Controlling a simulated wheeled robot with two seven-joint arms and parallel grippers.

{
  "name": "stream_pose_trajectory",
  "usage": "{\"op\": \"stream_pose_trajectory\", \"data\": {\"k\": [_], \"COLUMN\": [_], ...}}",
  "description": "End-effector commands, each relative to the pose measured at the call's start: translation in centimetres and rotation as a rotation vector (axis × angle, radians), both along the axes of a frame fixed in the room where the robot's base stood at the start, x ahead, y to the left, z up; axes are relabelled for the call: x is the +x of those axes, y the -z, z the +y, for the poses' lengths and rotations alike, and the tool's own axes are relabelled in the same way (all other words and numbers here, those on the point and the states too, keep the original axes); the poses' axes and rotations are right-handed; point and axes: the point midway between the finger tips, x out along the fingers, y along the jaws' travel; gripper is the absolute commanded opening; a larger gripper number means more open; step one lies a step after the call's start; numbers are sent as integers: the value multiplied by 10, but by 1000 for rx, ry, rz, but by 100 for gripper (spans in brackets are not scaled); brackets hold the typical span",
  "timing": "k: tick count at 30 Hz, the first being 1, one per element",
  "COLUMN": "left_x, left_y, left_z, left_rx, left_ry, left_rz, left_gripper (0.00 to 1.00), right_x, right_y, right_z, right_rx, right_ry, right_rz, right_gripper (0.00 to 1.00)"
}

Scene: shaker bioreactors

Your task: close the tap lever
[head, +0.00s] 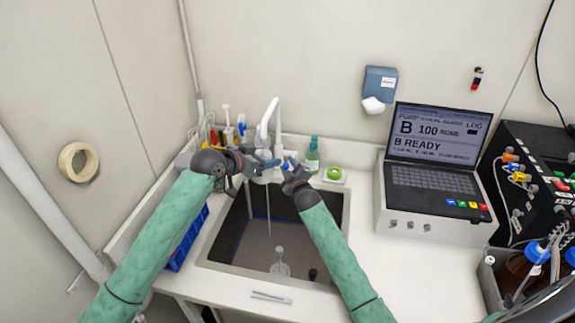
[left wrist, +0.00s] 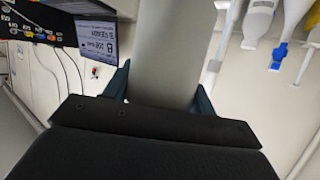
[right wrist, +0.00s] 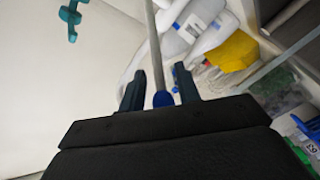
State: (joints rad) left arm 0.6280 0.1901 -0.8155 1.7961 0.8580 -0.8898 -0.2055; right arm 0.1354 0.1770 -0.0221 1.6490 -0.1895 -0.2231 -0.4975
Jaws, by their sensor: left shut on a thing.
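The white tap (head: 268,115) rises behind the sink with a curved top. A thin line, seemingly water, hangs below it into the sink. My left gripper (head: 264,165) is at the tap's lower part. In the left wrist view its fingers (left wrist: 162,95) are on both sides of a thick grey cylinder (left wrist: 165,45), which seems to be the tap body. My right gripper (head: 288,172) is just to the right. In the right wrist view its open fingers (right wrist: 160,90) straddle the blue-tipped tap lever (right wrist: 163,98), with gaps at the sides. Contact with the lever is unclear.
The dark sink (head: 235,240) lies below, with a clear glass vessel (head: 280,268) in it. Brushes and bottles crowd the left. A laptop (head: 433,170) stands on a white box at right.

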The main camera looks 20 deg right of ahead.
Motion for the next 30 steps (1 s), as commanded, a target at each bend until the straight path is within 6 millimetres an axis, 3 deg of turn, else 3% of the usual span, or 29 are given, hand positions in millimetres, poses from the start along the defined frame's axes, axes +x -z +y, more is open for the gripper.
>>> {"op": "stream_pose_trajectory", "data": {"k": [6,15,20,30], "left_x": [0,0,0,0], "left_y": [-1,-1,-1,0], "left_z": [0,0,0,0], "left_rx": [-1,-1,-1,0], "left_ry": [0,0,0,0], "left_rz": [0,0,0,0], "left_gripper": [31,31,31,31], "right_x": [13,14,14,14], "right_y": [0,0,0,-1], "right_z": [-1,-1,-1,-7], "right_rx": [0,0,0,3], "right_ry": [-1,0,0,0], "right_rz": [-1,0,0,6], "right_gripper": [33,33,1,0]}}
